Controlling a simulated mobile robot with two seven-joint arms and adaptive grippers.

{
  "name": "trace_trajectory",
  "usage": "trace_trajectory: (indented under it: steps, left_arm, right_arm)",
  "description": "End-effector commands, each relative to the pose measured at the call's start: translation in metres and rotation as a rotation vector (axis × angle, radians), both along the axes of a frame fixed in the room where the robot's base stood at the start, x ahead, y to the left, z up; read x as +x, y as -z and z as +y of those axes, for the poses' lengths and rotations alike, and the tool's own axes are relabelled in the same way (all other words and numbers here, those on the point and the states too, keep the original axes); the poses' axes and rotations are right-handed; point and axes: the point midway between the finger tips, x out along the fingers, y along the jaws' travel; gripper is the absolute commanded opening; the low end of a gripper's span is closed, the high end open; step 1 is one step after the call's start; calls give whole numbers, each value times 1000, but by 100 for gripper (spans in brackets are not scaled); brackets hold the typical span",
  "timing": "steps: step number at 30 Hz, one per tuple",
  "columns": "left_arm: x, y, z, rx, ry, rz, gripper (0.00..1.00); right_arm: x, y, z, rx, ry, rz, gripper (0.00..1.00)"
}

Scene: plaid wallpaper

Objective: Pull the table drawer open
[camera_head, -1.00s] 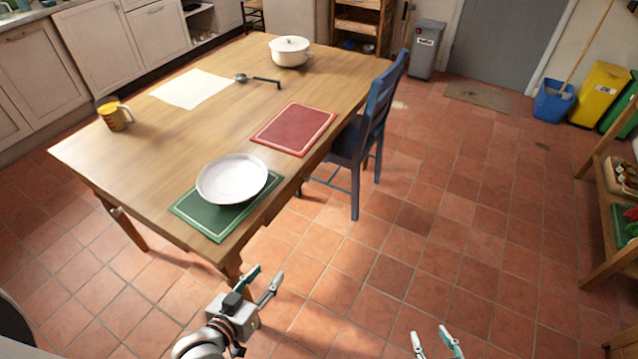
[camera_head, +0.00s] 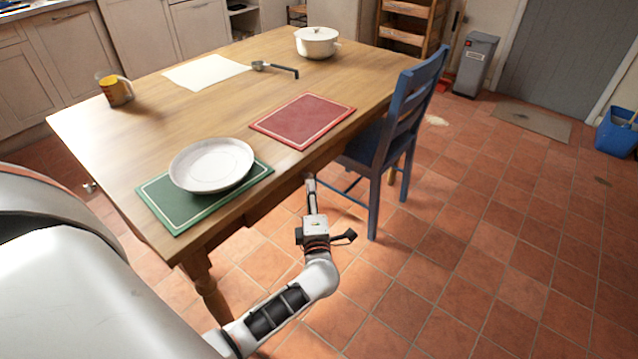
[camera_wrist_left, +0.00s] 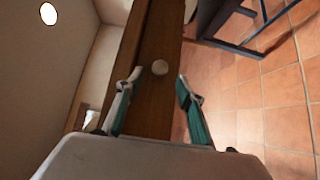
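The wooden table (camera_head: 130,140) stands in front of me. In the left wrist view, its brown side panel (camera_wrist_left: 155,105) runs up the picture, with a pale round knob (camera_wrist_left: 159,67) on it. I cannot make out the drawer's seams. My left gripper (camera_head: 311,187) is at the table's long right side, below the red placemat. In the left wrist view the left gripper (camera_wrist_left: 160,80) is open, with one teal-padded finger to each side of the knob's line. The knob appears just beyond the fingertips, and I see no contact. My right gripper is out of view.
A blue chair (camera_head: 390,135) stands close beyond my left gripper, at the table's side.

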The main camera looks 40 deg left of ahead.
Motion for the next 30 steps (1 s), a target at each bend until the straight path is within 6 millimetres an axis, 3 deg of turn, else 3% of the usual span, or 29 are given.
trace_trajectory:
  steps: [11, 22, 27, 30]
  left_arm:
    - [39, 1, 34, 5, 2, 2, 38]
    - [44, 0, 38, 4, 2, 2, 38]
    - [44, 0, 38, 4, 2, 1, 0]
    - [44, 0, 38, 4, 2, 1, 0]
  right_arm:
    - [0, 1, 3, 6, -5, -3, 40]
    - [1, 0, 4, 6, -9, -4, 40]
    - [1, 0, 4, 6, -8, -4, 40]
    - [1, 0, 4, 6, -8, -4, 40]
